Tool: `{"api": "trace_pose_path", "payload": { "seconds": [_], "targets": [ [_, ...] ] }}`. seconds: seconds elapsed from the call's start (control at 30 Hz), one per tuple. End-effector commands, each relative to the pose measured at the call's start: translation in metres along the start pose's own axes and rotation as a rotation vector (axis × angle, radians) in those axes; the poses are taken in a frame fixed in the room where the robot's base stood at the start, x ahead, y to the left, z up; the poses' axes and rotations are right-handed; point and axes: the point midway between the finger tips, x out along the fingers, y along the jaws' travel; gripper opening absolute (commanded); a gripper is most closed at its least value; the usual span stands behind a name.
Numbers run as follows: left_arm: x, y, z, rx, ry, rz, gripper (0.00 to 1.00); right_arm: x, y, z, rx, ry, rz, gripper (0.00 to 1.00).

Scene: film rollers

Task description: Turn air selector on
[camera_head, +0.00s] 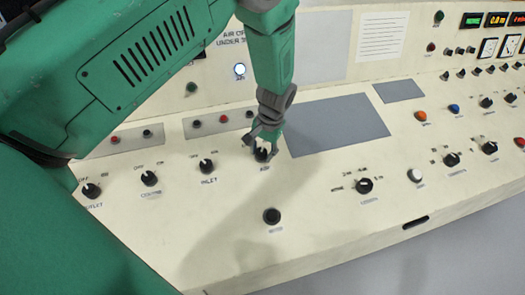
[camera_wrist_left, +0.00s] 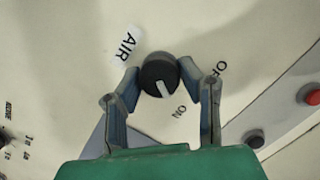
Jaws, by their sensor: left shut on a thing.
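The air selector (camera_head: 261,155) is a round black knob with a white pointer, on the cream panel above its AIR label. It shows clearly in the left wrist view (camera_wrist_left: 159,73), with its pointer toward the ON mark (camera_wrist_left: 181,111). The OFF mark (camera_wrist_left: 219,68) lies to the right of the knob. My left gripper (camera_head: 263,145) reaches down onto the knob, with a finger on each side, shut on it; both fingers show in the left wrist view (camera_wrist_left: 161,80). In the head view the gripper partly hides the knob and its marks. My right gripper is not in view.
The INLET selector (camera_head: 207,166) and two similar knobs stand to the left. A black button (camera_head: 272,216) is below, and a rotary knob (camera_head: 364,185) is to the right. A round AIR lamp (camera_head: 239,70) glows bluish white. A flat grey plate (camera_head: 340,122) lies beside the gripper.

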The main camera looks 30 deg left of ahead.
Motion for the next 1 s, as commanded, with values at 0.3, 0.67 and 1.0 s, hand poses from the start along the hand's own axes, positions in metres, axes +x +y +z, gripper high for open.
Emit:
{"api": "trace_pose_path", "payload": {
  "seconds": [0.3,0.67,1.0],
  "targets": [
    [0.002,0.001,0.003,0.004,-0.007,0.001,0.43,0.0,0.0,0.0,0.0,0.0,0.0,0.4],
    [-0.001,0.0,0.001,0.001,-0.003,0.0,0.53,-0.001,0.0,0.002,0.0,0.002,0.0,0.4],
    [-0.055,0.001,-0.001,0.002,0.001,0.0,0.53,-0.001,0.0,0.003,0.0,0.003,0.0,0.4]
  ]
}}
